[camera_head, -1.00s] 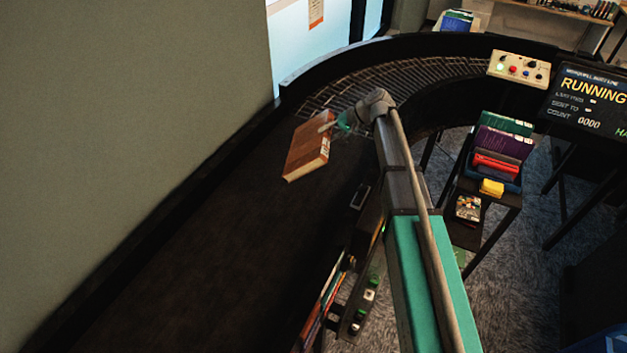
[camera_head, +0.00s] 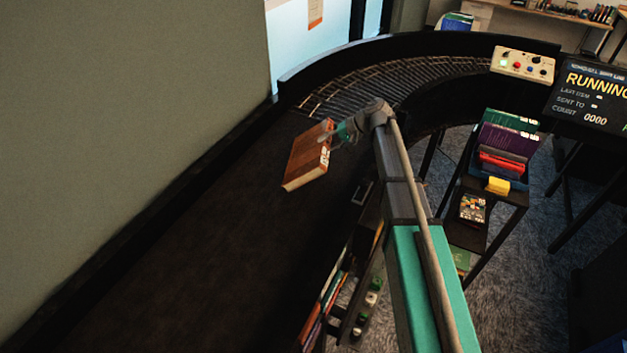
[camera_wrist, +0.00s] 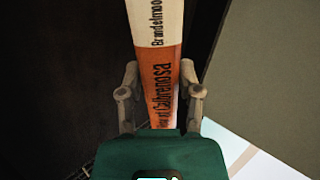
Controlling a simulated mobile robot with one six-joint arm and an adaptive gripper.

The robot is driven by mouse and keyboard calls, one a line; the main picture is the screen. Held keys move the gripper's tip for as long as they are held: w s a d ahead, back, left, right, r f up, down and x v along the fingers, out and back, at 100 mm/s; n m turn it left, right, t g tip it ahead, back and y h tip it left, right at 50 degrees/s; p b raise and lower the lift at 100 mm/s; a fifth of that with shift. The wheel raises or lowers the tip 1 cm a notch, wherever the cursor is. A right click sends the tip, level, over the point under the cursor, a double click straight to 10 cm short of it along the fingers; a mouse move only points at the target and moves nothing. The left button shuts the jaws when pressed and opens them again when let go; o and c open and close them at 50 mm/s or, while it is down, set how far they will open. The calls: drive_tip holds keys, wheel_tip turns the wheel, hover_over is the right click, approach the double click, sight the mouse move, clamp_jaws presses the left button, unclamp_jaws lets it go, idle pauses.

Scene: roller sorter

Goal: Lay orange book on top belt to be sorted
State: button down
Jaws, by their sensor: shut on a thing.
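The orange book (camera_head: 308,155) has a brown-orange cover in the head view and is held tilted above the dark belt (camera_head: 190,240). My gripper (camera_head: 335,131) is shut on the book near its upper right edge. In the wrist view, the orange and white spine (camera_wrist: 160,70) with dark lettering runs up between the two fingers of my gripper (camera_wrist: 158,95). The book appears to be apart from the belt, but the exact gap cannot be told.
A curved roller section (camera_head: 390,85) follows the belt at the back. A control box (camera_head: 523,65) and a screen reading RUNNING (camera_head: 592,97) stand at right. A cart holds stacked books (camera_head: 505,140). A wall (camera_head: 130,100) borders the belt at left. The near belt is clear.

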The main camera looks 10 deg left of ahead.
drive_tip(key=shift+f+b, duration=1.25)
drive_tip(key=shift+f, duration=0.3)
drive_tip(key=shift+c, duration=2.2)
unclamp_jaws()
drive_tip(key=shift+d+r, duration=0.1)
drive_tip(key=p+v, duration=0.5)
drive_tip(key=v, duration=0.2)
drive_tip(key=shift+d+r, duration=0.25)
drive_tip(key=shift+d, duration=0.05)
